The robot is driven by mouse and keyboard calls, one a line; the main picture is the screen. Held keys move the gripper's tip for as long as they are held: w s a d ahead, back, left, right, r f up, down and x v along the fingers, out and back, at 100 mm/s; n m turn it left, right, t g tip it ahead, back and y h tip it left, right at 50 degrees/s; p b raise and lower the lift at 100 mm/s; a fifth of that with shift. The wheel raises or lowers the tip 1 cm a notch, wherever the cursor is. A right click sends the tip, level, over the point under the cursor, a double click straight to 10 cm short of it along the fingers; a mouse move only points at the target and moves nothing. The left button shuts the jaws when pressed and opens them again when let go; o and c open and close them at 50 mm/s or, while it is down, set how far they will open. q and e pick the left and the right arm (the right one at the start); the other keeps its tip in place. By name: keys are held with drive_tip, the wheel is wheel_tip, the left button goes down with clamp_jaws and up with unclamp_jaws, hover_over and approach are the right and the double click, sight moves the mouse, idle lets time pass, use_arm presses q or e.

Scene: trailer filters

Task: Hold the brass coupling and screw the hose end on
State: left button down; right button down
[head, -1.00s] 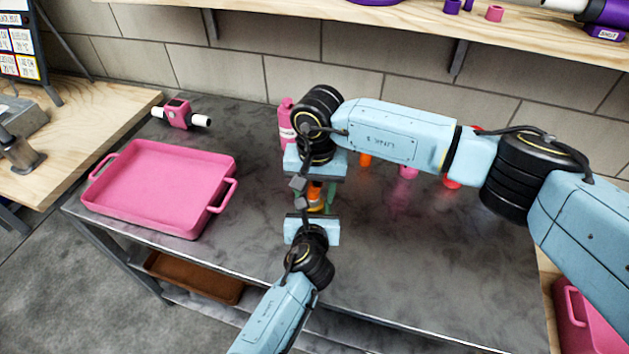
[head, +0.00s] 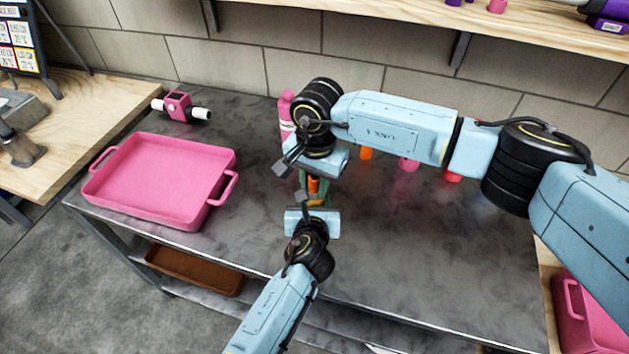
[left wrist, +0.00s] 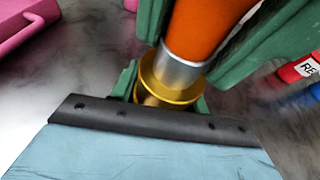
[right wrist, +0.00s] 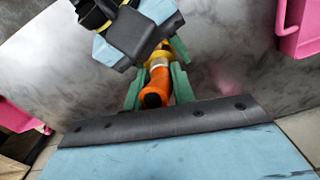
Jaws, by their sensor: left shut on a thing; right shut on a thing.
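The brass coupling (left wrist: 168,90) is between my left gripper's green fingers in the left wrist view; it shows partly in the head view (head: 317,203). My left gripper (head: 316,204) is shut on it, from the near side. The orange hose end (left wrist: 205,30) has a silver collar that meets the coupling, in line with it. It also shows in the right wrist view (right wrist: 155,92) and the head view (head: 313,185). My right gripper (right wrist: 157,88) is shut on the hose end, from the far side. The threads inside the joint are hidden.
A pink tray (head: 101,186) stands left on the grey bench. A pink device with white ends (head: 178,106) lies behind it. A pink bottle (head: 286,115) stands by the wall. Orange, pink and red things (head: 452,175) show below my right arm. The bench's right front is clear.

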drive_tip(key=m, duration=0.5)
drive_tip(key=shift+m, duration=0.4)
drive_tip(key=m, duration=0.3)
drive_tip(key=shift+a+m, duration=0.1)
drive_tip(key=shift+m, duration=0.2)
drive_tip(key=m, duration=0.3)
drive_tip(key=shift+m, duration=0.3)
drive_tip(key=m, duration=0.4)
drive_tip(key=shift+h, duration=0.3)
drive_tip(key=m, duration=0.3)
drive_tip(key=shift+a+m, duration=0.1)
drive_tip(key=shift+m, duration=0.2)
drive_tip(key=m, duration=0.3)
drive_tip(key=shift+w+m, duration=0.1)
drive_tip(key=shift+m, duration=0.3)
drive_tip(key=m, duration=0.7)
drive_tip(key=shift+w, duration=0.1)
drive_tip(key=c, duration=1.1)
unclamp_jaws()
